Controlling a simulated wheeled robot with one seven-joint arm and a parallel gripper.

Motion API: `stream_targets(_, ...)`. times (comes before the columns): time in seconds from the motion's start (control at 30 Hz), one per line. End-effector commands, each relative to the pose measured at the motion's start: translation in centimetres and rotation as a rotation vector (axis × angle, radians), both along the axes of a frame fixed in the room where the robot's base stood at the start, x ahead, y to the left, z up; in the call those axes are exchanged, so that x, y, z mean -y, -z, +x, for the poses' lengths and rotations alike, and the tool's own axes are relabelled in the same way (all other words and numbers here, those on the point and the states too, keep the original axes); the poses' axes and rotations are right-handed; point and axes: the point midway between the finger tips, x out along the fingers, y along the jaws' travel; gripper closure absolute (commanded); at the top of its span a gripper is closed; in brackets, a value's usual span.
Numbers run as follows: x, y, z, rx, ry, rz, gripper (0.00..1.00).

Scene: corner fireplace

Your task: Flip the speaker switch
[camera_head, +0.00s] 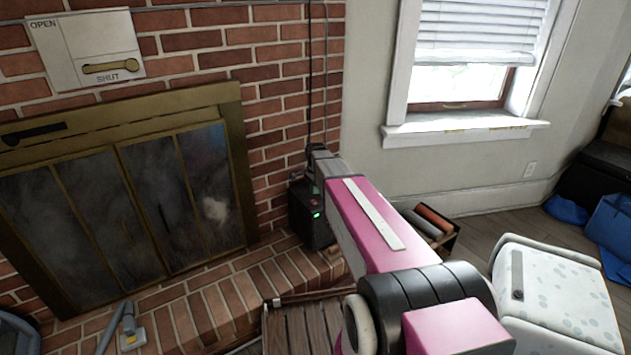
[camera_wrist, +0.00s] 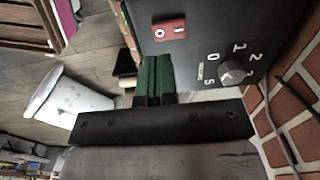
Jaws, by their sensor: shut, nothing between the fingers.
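The speaker (camera_head: 306,228) is a black box standing on the brick hearth beside the fireplace, partly hidden behind my arm. A small green light shows on its front. In the wrist view the dark speaker face (camera_wrist: 205,45) carries a red rocker switch (camera_wrist: 170,28) marked O and I. A round knob (camera_wrist: 231,72) with numbers around it sits to the right of the switch. My gripper (camera_wrist: 153,57) has green fingers, which are together and empty. Their tips are just below the switch in the wrist picture; I cannot tell whether they touch the speaker.
A dark cable hangs down the brick wall (camera_head: 275,95) above the speaker. The glass-doored fireplace (camera_head: 150,200) is to the left. A wooden slatted crate (camera_head: 305,325) stands in front of the hearth. A white patterned bin (camera_wrist: 65,100) also shows in the wrist view.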

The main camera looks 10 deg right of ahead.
Motion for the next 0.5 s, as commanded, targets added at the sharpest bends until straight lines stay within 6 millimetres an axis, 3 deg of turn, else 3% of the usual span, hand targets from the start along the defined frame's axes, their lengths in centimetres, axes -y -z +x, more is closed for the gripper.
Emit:
stream_targets(0.2, 0.0, 3.4, 0.1, -0.001, 0.0, 0.0, 1.0)
stream_targets(0.5, 0.0, 5.4, 0.0, 0.0, 0.0, 0.0, 1.0)
